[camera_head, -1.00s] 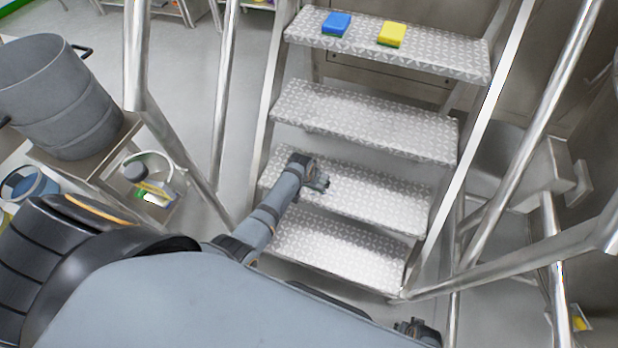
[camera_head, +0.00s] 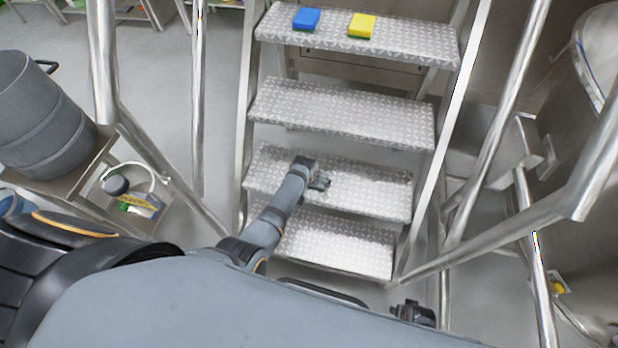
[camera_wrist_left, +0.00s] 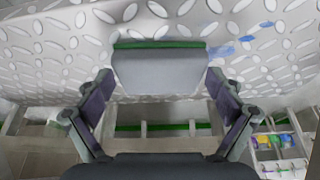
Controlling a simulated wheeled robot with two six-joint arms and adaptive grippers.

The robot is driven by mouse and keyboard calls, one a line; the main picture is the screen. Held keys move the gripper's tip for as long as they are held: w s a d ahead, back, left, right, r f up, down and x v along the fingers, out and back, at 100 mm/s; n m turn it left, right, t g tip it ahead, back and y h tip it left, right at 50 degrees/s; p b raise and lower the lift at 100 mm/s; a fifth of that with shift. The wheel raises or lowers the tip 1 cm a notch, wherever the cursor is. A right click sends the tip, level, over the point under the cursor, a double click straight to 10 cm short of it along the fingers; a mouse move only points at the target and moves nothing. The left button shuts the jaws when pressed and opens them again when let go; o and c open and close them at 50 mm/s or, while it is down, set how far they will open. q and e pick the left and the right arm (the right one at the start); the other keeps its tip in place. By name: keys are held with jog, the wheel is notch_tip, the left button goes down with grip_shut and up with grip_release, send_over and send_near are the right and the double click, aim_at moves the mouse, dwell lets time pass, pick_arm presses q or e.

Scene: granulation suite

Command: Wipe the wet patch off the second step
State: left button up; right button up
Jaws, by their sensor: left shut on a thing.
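My left gripper (camera_head: 319,184) is over the second step from the bottom (camera_head: 376,192), left of its right end. In the left wrist view my left gripper (camera_wrist_left: 160,92) is shut on a pale grey sponge (camera_wrist_left: 158,72) with a green layer, held against or very close to the patterned tread. Blue smears of the wet patch (camera_wrist_left: 245,40) show on the tread just right of the sponge. In the head view the patch cannot be made out. A dark part of my own (camera_head: 414,313) at the bottom edge may be my right gripper; its jaws are unclear.
A blue sponge (camera_head: 306,19) and a yellow sponge (camera_head: 362,25) lie on the top step (camera_head: 415,42). Metal handrails (camera_head: 197,110) flank the stairs. A steel vessel (camera_head: 596,130) is at the right.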

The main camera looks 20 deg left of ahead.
pick_arm(q)
jog(key=d, duration=0.3)
jog(key=shift+d, duration=0.15)
jog(key=shift+c, duration=0.5)
jog(key=shift+d+r, duration=0.15)
jog(key=shift+d, duration=0.05)
jog(key=shift+c, duration=0.6)
jog(key=shift+w+r+p, duration=0.15)
jog(key=shift+r+p, duration=0.1)
jog(key=shift+p, duration=0.15)
jog(key=shift+a+f, duration=0.15)
jog(key=shift+a+p, duration=0.65)
jog(key=shift+a, duration=0.4)
jog(key=shift+a+p, duration=0.6)
jog(key=shift+a, duration=1.3)
jog(key=shift+s+a+f+p, duration=0.1)
jog(key=shift+s+a+p, duration=0.05)
jog(key=shift+a, duration=0.75)
jog(key=shift+s+a+f+p, duration=0.1)
jog(key=shift+a+p, duration=0.05)
jog(key=shift+a, duration=0.75)
jog(key=shift+s+a+f, duration=0.1)
jog(key=shift+a, duration=0.8)
jog(key=shift+s+a+f, duration=0.1)
jog(key=shift+a, duration=0.8)
